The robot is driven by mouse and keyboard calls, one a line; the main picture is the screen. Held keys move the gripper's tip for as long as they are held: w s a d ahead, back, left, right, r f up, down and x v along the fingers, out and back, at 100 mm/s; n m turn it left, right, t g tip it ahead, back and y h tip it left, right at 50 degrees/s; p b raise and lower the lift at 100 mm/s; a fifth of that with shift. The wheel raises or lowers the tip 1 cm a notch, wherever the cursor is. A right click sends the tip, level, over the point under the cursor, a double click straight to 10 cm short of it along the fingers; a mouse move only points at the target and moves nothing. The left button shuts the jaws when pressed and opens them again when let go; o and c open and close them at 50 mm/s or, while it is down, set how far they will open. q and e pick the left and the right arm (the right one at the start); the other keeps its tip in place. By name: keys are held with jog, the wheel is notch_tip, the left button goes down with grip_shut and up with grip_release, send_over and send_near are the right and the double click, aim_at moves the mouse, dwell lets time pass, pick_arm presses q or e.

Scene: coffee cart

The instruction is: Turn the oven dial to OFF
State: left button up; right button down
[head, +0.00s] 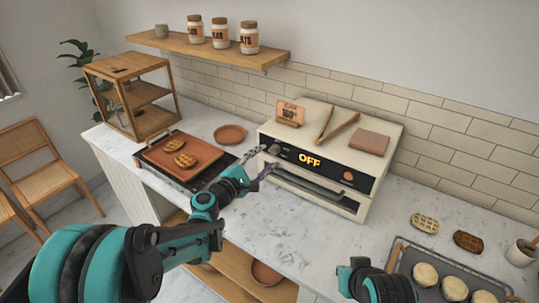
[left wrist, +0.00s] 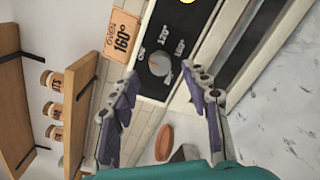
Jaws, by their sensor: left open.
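The cream oven (head: 375,194) stands on the counter, and its black front panel shows OFF in orange. The round grey oven dial (left wrist: 160,62) sits on that panel with marks including 120° and 180° around it. Its exact pointer direction is too small to tell. In the head view the dial (head: 274,149) is at the panel's left end. My left gripper (head: 262,160) is open in front of it. In the left wrist view the fingertips (left wrist: 160,76) lie on either side of the dial, with nothing held. My right gripper's fingers are not visible.
An OVEN 160° sign (head: 290,113), tongs (head: 337,126) and a brown block (head: 370,143) rest on the oven. A griddle with waffles (head: 179,152) is at left. A bun tray (head: 404,262) is at lower right. A shelf with jars (head: 208,45) hangs above.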

pick_arm(q)
jog(key=v, duration=0.8)
jog(key=shift+s, duration=0.1)
jog(key=s+f+m+g+y, duration=0.2)
jog(key=s+m+g, duration=0.1)
jog(key=s+m, duration=0.25)
jog(key=s+f+m+g+y, duration=0.2)
jog(key=s+m, duration=0.3)
jog(key=s, duration=0.2)
jog(key=s+a+f+m+g+y, duration=0.1)
jog(key=s+a+f+m+y, duration=0.1)
jog(key=s+a, duration=0.3)
jog(key=s+a+f+m+g+y, duration=0.1)
jog(key=s+a+m+y, duration=0.3)
jog(key=s, duration=0.4)
jog(key=shift+a+f+m+g, duration=0.3)
jog(key=shift+a+f+m, duration=0.35)
jog(key=shift+a+f, duration=0.2)
